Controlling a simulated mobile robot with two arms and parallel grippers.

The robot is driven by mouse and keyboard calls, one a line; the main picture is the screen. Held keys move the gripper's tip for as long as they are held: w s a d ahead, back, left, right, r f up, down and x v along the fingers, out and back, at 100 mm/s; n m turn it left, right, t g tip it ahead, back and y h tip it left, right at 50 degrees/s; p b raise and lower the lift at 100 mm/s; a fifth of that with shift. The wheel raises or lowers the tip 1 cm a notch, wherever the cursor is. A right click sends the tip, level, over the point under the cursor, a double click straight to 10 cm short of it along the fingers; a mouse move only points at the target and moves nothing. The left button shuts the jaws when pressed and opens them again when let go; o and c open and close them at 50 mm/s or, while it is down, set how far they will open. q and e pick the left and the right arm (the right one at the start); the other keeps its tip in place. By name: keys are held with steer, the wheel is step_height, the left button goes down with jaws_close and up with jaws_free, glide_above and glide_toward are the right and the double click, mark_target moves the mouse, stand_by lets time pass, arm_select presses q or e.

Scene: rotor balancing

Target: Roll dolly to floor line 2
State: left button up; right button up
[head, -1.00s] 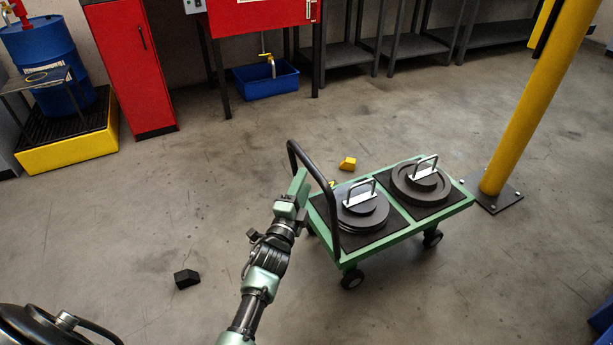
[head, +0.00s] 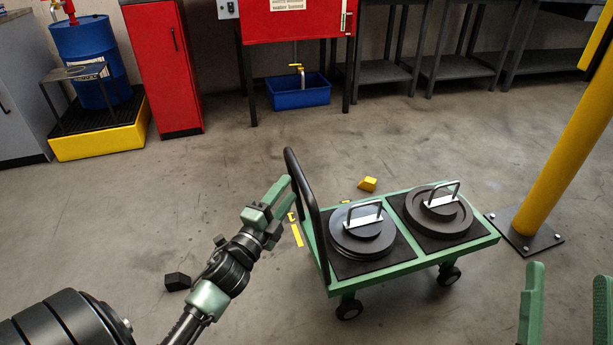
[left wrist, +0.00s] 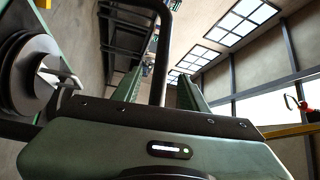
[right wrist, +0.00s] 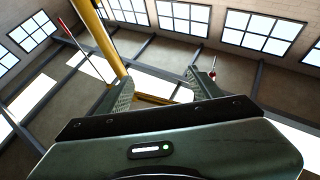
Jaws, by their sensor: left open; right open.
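The green dolly (head: 372,277) stands on four-cornered wheels on the concrete floor, right of centre in the head view. Its black push handle (head: 305,200) rises at its left end. My left gripper (head: 283,192) is at this handle; in the left wrist view the handle bar (left wrist: 161,60) passes between its spread fingers (left wrist: 155,95), which do not close on it. My right gripper (head: 566,300) is open and empty, right of the dolly. A yellow floor strip (head: 296,232) lies left of the dolly, partly hidden by the left gripper; its number is not readable.
Two stacks of dark discs with handles (head: 362,235) (head: 438,212) ride on the dolly. A yellow wedge (head: 367,184) lies behind it and a black wedge (head: 178,281) at left. A yellow post (head: 570,140) stands close to its right. Floor toward the red cabinet (head: 163,70) is clear.

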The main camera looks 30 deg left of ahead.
mark_target(298, 175)
arm_select(q)
steer(key=w, duration=0.3)
steer(key=w+b, duration=0.1)
steer(key=w, duration=0.1)
steer(key=shift+w+a+r, duration=0.2)
steer(key=shift+a+r, duration=0.1)
steer(key=shift+w+r, duration=0.15)
steer(key=shift+w, duration=0.6)
jaws_close()
arm_select(e)
steer(key=s+r+t, duration=0.1)
steer(key=s+r, duration=0.1)
steer(key=s+r+t+y, duration=0.1)
steer(key=r+t, duration=0.1)
steer(key=shift+s+d+r, duration=0.15)
steer(key=shift+s, duration=0.25)
